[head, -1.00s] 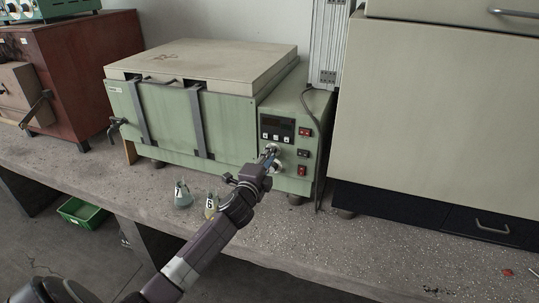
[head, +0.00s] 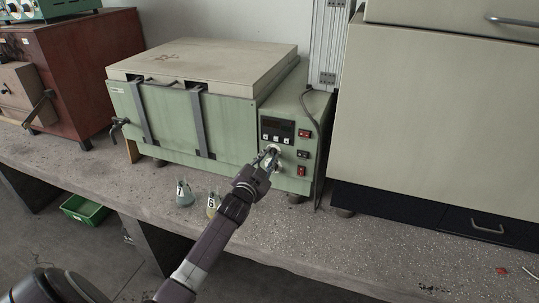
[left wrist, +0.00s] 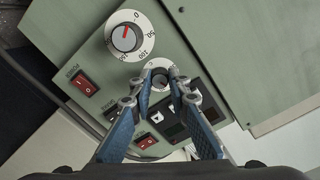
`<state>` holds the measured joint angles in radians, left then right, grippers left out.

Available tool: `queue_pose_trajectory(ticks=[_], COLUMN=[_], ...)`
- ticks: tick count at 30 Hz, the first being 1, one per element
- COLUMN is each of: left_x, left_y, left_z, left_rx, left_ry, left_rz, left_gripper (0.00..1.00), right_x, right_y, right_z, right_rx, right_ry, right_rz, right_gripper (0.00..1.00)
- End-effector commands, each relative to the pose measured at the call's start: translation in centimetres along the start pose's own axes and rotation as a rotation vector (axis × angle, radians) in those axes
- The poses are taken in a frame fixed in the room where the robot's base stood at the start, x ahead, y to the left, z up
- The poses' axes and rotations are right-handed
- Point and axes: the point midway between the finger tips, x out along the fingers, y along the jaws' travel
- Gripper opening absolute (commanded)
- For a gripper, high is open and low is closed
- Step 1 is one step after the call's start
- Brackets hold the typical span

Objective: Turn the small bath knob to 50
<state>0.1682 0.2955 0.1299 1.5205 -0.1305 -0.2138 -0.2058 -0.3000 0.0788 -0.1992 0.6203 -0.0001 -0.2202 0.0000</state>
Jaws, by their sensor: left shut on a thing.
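The small bath knob (left wrist: 161,78) is a grey knob on a white dial on the green bath's control panel. In the left wrist view it sits between the fingertips of my left gripper (left wrist: 160,76), which is shut on it. Its pointer and scale are too small and covered to read. In the head view my left gripper (head: 269,158) reaches the panel just below the display, over the small dial (head: 274,147). A larger knob (left wrist: 125,37) with a red pointer and a numbered dial is beside it. My right gripper is not in view.
The green bath (head: 185,120) stands on the concrete bench (head: 350,245). Red switches (head: 301,171) are right of the knobs. Two small flasks, numbered 7 (head: 183,194) and 6 (head: 211,205), stand near my left arm. A large beige cabinet (head: 425,110) is at right.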

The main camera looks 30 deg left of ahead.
Motion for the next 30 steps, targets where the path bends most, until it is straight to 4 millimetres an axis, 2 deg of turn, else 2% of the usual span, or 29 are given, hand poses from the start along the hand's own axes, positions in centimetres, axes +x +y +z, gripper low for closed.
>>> queue_pose_trajectory(ticks=[12,29,30], left_x=[-0.01,-0.02,-0.02], left_y=[0.0,0.08,0.08], left_z=[0.11,0.18,0.18], left_rx=[-0.198,-0.227,-0.226], left_ry=[0.005,0.005,0.005], left_rz=[0.005,0.007,0.007], left_gripper=[0.0,0.0,0.18], right_x=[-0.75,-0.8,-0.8], right_y=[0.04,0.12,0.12], right_z=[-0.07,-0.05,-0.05], right_rx=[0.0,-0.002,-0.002], right_ry=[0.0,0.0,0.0], right_rz=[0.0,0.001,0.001], right_gripper=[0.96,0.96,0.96])
